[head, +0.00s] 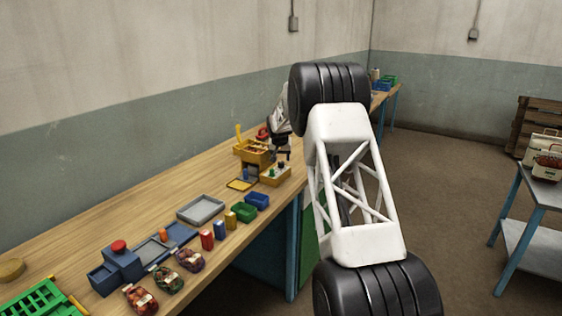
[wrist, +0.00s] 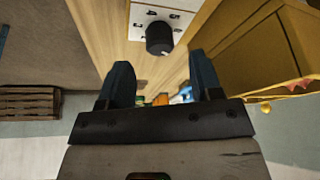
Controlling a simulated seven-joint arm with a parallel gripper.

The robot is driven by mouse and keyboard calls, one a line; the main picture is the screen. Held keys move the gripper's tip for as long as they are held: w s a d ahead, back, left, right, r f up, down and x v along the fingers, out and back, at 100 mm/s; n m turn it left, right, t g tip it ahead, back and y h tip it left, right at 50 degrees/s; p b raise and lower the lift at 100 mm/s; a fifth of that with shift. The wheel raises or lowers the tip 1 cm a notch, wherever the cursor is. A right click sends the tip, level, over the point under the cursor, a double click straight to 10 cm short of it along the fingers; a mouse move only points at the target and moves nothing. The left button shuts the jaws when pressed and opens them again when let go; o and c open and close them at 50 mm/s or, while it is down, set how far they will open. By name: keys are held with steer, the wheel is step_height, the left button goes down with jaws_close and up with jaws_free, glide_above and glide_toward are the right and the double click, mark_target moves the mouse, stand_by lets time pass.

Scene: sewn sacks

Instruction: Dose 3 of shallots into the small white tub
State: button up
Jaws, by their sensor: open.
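My gripper (head: 282,154) is at the far part of the long bench, beside a yellow box, partly hidden by my arm. In the wrist view its two fingers (wrist: 161,84) stand apart with nothing held between them. Three filled net sacks lie at the bench's near edge: a red one (head: 140,299), a green one (head: 168,280) and a purplish-red one (head: 190,260). I cannot tell which, if any, holds shallots. I cannot make out a small white tub in either view.
The yellow box (wrist: 245,58) stands close right of my fingers in the wrist view. A black knob (wrist: 159,38) on a white panel is ahead. A grey tray (head: 200,209), a green bin (head: 243,212) and a blue bin (head: 257,200) stand mid-bench. A side table (head: 540,187) is at right.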

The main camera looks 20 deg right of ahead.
steer(key=shift+v, duration=1.85)
steer(key=shift+d, duration=0.1)
steer(key=n, duration=0.2)
steer(key=d+n+y, duration=0.1)
steer(key=shift+w+f+g, duration=0.1)
steer(key=shift+f+g, duration=0.2)
steer(key=n, duration=0.2)
steer(key=d+n+y, duration=0.1)
steer(key=n, duration=0.1)
steer(key=shift+w+f+g+y, duration=0.1)
steer(key=shift+w+g+y, duration=0.05)
steer(key=shift+g+y, duration=0.15)
steer(key=n, duration=0.1)
steer(key=n+y, duration=0.1)
steer(key=n, duration=0.1)
steer(key=shift+w+d+n, duration=0.15)
steer(key=shift+d+n, duration=0.15)
steer(key=shift+w+d+r+n+y, duration=0.15)
steer(key=shift+n+y, duration=0.2)
steer(key=shift+n, duration=0.4)
steer(key=shift+d+r+n+y, duration=0.1)
steer(key=shift+n+y, duration=0.25)
steer(key=shift+n, duration=0.4)
steer(key=shift+f, duration=0.1)
